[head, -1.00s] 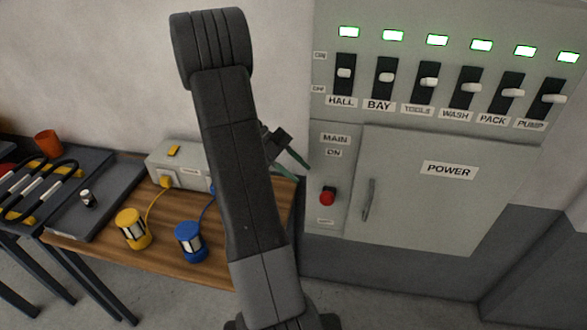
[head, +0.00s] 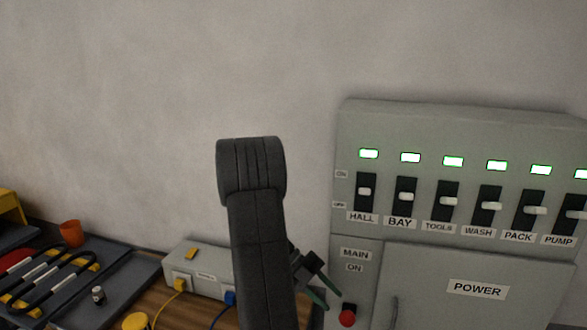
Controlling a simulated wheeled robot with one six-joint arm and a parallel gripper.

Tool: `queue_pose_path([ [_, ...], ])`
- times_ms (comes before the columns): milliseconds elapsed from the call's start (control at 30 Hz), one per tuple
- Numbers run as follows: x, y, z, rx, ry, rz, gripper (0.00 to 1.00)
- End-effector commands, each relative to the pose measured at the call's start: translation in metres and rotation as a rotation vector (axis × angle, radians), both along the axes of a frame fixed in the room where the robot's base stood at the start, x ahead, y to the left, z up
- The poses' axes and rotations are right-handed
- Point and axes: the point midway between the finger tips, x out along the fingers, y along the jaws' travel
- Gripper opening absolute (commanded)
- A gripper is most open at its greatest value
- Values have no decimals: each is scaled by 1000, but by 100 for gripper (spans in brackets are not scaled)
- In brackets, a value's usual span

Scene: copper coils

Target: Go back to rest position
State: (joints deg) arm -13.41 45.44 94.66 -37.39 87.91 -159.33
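My gripper (head: 331,299) shows in the head view just right of my dark upright arm, partly hidden behind it. Its two greenish fingers are apart, with nothing seen between them. It is in front of the left edge of the grey power cabinet (head: 450,265), near the red main knob (head: 347,317). I cannot tell whether it touches the cabinet.
The cabinet has a row of switches (head: 448,207) under several lit green lamps (head: 453,161). A wooden bench (head: 165,303) at lower left bears a grey socket box (head: 205,273) and a yellow lamp (head: 135,321). A dark tray (head: 125,272) and orange cup (head: 71,233) are farther left. The upper wall is bare.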

Motion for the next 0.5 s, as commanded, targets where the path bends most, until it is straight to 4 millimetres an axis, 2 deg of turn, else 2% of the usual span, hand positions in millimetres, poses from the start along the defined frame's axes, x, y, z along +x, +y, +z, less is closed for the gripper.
queue_pose_path([
  [300, -28, -45, -32, 0, 3, -3, 32],
  [500, -37, -62, -45, 1, 2, -1, 32],
])
